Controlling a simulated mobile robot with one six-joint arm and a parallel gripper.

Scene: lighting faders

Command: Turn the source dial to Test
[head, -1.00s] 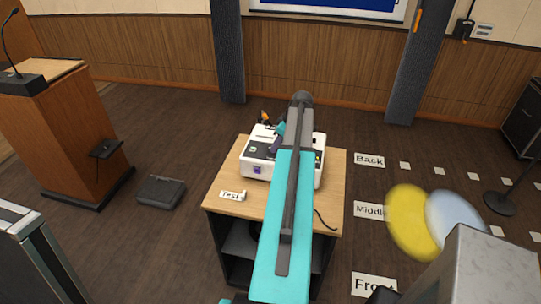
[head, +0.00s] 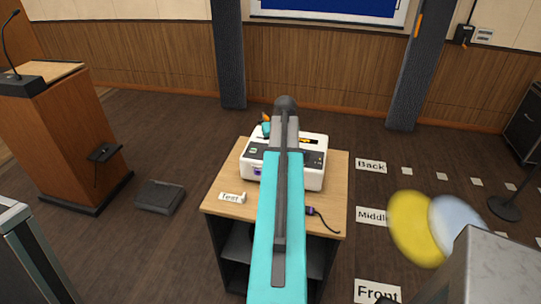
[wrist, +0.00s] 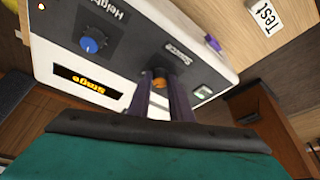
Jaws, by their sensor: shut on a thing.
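A white console (head: 312,177) with a dark top panel stands on a small wooden table; my arm covers its middle in the head view. In the wrist view, the orange source dial (wrist: 158,82) sits beside the "Source" label (wrist: 178,55). My gripper (wrist: 160,85) is shut on this dial, with one dark finger on either side. The fingers hide part of the dial, and I cannot read its pointer. The display (wrist: 87,81) shows "Stage" in orange letters. A white card (wrist: 265,16) reading "Test" lies on the table; it also shows in the head view (head: 232,197).
A blue knob (wrist: 89,45) labelled "Height" and a small green-lit window (wrist: 203,92) are on the console. A purple-ended cable (head: 322,218) lies on the table's right side. A wooden lectern (head: 70,135) stands left; floor cards (head: 371,166) lie right.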

